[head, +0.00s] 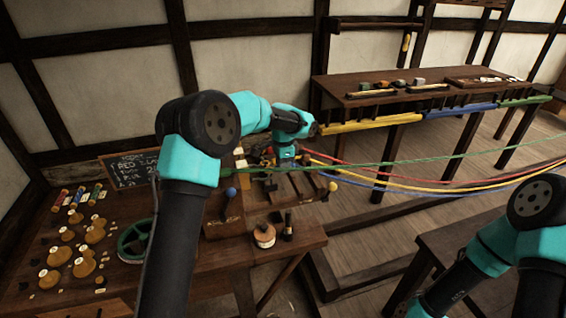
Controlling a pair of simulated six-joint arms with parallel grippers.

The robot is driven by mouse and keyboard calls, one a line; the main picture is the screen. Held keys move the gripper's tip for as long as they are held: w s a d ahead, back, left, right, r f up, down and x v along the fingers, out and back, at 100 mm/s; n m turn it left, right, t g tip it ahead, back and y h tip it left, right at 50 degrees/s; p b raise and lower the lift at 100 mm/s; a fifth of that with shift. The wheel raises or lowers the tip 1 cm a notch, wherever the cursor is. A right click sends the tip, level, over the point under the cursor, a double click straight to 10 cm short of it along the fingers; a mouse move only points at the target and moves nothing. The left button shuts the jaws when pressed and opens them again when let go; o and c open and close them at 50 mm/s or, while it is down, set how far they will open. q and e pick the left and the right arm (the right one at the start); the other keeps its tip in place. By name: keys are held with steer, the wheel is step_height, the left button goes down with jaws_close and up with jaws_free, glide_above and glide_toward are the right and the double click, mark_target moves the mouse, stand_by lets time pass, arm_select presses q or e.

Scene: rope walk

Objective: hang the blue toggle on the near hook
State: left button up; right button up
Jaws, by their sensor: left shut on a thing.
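My left gripper (285,156) points down over the wooden rig at the far end of the left bench. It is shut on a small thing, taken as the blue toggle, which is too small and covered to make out. The blue rope (400,194) sags from the right up to the rig just by this gripper. The near hook cannot be told apart among the dark parts below the gripper. My right arm shows at the lower right, but its gripper is out of the picture.
Red (345,163), yellow (440,188) and green (420,161) ropes stretch rightward beside the gripper. A spool (264,236) and green wheel (135,241) are on the bench. A rear table (440,92) holds tools.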

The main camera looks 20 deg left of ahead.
arm_select(q)
steer(key=shift+f, duration=0.9)
steer(key=shift+f, duration=0.15)
stand_by(0.4)
steer(key=o, duration=0.9)
steer(key=shift+r, duration=4)
